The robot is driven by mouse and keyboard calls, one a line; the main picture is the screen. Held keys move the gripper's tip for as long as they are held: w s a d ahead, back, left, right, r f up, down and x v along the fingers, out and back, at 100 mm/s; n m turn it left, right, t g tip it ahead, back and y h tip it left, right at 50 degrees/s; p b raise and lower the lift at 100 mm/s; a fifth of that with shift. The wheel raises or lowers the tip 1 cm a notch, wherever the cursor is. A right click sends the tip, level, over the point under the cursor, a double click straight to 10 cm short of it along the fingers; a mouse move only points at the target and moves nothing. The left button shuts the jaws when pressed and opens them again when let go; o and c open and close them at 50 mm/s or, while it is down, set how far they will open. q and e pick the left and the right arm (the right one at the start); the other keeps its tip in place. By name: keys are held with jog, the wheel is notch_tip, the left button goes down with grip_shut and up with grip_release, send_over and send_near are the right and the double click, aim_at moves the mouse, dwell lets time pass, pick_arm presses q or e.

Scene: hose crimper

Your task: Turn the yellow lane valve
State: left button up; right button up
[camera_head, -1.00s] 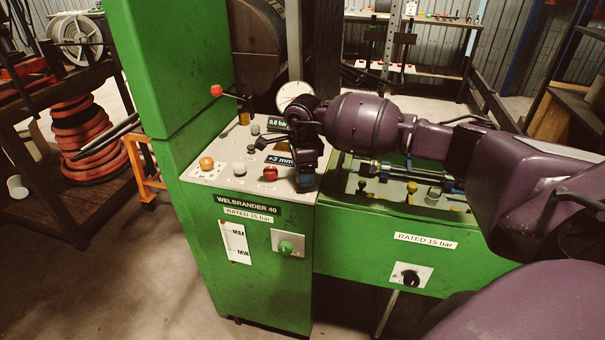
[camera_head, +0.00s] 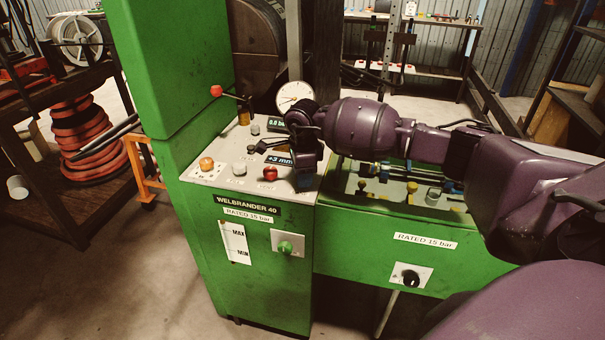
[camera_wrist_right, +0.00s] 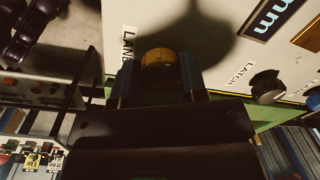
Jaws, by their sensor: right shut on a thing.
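The yellow lane valve is a round yellow-orange knob (camera_wrist_right: 160,68) beside a partly hidden "LANE" label in the right wrist view. My right gripper (camera_wrist_right: 158,84) has its two fingers on either side of the knob and is shut on it. In the head view my right gripper (camera_head: 305,181) points down at the right front edge of the grey control panel (camera_head: 222,177). There the hand hides the knob. My left gripper is not seen.
An orange knob (camera_head: 206,163), a grey knob (camera_head: 239,168) and a red button (camera_head: 270,173) stand left of the hand. A red-tipped lever (camera_head: 216,91) and a gauge (camera_head: 294,95) are behind. A black "LATCH" knob (camera_wrist_right: 266,86) is close by.

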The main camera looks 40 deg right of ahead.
jog(key=shift+m, duration=0.3)
jog(key=m+p, duration=0.1)
jog(key=m, duration=0.3)
jog(key=shift+w+r+m, duration=0.1)
jog(key=shift+r+m, duration=0.05)
jog(key=shift+m, duration=0.25)
jog(key=m+p, duration=0.1)
jog(key=m, duration=0.3)
jog(key=shift+m, duration=0.3)
jog(key=m+p, duration=0.2)
jog(key=m, duration=0.3)
jog(key=shift+g, duration=0.3)
jog(key=shift+d+m+p, duration=0.1)
jog(key=shift+m+p, duration=0.35)
jog(key=shift+m, duration=1.15)
jog(key=o, duration=0.9)
